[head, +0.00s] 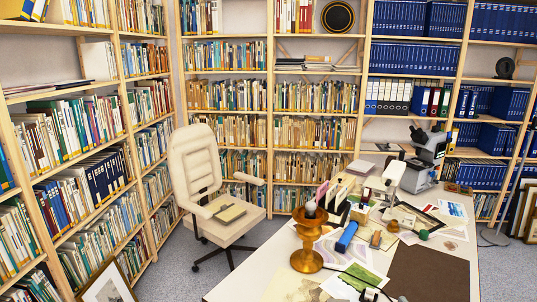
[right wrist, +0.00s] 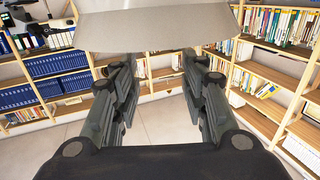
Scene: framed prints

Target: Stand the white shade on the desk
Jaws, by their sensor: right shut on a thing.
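The white shade (right wrist: 160,27) fills the top of the right wrist view, its lower edge just beyond my right fingertips. My right gripper (right wrist: 157,62) is shut on it; the fingers look spread, and the exact contact is hard to see. The shade does not show in the head view. The desk (head: 240,288) spreads across the lower right of the head view. A brown turned lamp base (head: 307,240) with a bare bulb (head: 310,208) stands upright near the desk's left edge. My left gripper is in neither view.
The desk carries a blue box (head: 347,236), a brown mat (head: 428,272), loose prints, a microscope (head: 428,155) and several small items. A cream chair (head: 202,172) with a book on it stands left of the desk. Full bookshelves (head: 232,95) line the walls.

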